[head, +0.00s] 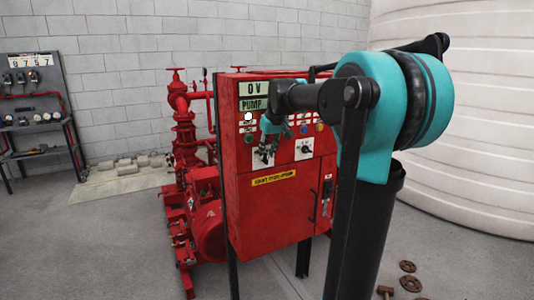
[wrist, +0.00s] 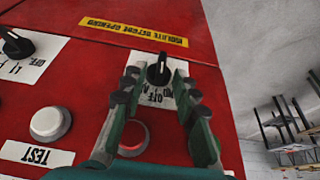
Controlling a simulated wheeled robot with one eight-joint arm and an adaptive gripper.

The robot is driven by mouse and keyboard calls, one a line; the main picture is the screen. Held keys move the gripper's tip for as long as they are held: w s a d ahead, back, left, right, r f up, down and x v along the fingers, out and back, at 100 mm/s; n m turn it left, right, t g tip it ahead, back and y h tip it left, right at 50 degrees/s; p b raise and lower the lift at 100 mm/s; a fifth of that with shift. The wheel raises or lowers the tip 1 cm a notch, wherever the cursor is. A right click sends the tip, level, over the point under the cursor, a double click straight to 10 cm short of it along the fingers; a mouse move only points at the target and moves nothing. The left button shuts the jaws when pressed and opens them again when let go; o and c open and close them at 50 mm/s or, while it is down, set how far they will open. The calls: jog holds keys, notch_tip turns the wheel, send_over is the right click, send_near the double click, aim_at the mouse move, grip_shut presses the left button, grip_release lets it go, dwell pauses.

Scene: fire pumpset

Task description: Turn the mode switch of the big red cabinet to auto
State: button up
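The big red cabinet (head: 275,205) stands in the middle of the head view. Its front has two black rotary switches on white plates. My gripper (head: 266,150) is at the left one, mostly covering it there. In the wrist view this switch knob (wrist: 158,72) lies between the tips of my open gripper (wrist: 156,88), with a gap on both sides. Its white plate (wrist: 155,95) has letters including "OFF", partly hidden by the fingers. The other switch (head: 305,149) is to the right in the head view and also shows at the wrist view's left edge (wrist: 16,44).
A red button (wrist: 134,138) sits between my fingers and a pale button (wrist: 50,124) beside them. A yellow label (head: 274,178) is below the switches. Red pump piping (head: 185,130) stands left, a white tank (head: 460,120) right. Floor in front is mostly clear.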

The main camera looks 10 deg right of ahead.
jog(key=shift+w+f, duration=0.1)
jog(key=shift+f, duration=0.15)
grip_shut()
jog(key=y, duration=0.2)
jog(key=d+m+g+y, duration=0.1)
jog(key=y, duration=0.1)
jog(key=shift+w+d+f, duration=0.15)
jog(key=shift+w, duration=0.05)
jog(key=shift+w+d+f+m+g+y, duration=0.1)
jog(key=shift+d+m+g+y, duration=0.05)
jog(key=shift+y, duration=0.55)
jog(key=shift+s+d+f+m+g+y, duration=0.1)
jog(key=shift+f+g+y, duration=0.1)
jog(key=shift+y, duration=0.5)
jog(key=shift+w+d+f+m+g+y, duration=0.1)
jog(key=shift+d+m+g+y, duration=0.05)
jog(key=shift+y, duration=0.55)
